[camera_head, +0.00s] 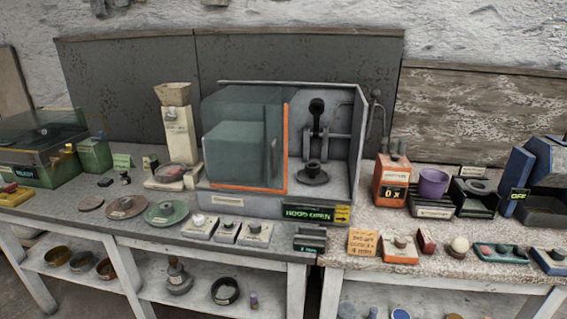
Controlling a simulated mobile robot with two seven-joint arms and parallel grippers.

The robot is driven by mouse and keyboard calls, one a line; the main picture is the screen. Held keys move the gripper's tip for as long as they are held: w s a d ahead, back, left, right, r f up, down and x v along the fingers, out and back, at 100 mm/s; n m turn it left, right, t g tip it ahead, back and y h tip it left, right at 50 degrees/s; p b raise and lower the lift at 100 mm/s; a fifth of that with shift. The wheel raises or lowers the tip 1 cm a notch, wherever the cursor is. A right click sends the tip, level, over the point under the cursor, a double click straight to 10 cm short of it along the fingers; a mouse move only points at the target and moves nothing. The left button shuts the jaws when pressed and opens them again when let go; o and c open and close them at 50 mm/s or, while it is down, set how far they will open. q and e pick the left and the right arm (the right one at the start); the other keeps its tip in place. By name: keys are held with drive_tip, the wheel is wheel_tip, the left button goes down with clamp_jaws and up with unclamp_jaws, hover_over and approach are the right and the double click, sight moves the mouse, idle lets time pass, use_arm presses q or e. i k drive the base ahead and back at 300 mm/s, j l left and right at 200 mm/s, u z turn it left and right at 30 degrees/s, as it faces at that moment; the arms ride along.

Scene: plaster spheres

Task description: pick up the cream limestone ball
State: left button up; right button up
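A small cream ball (460,245) sits on the right-hand bench top near its front edge, between a small red block (426,241) and a teal tray (501,253) holding several rounded pieces. It looks upright on the surface or on a low support; I cannot tell which. Neither of my grippers shows in the head view.
A hooded cabinet (246,204) with a glass cover stands at the bench middle. Right of it are an orange device (391,185), a purple cup (433,183) and a black tray (474,199). An orange-edged switch box (399,250) stands left of the red block.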

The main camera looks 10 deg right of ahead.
sight(460, 245)
drive_tip(key=z, duration=1.5)
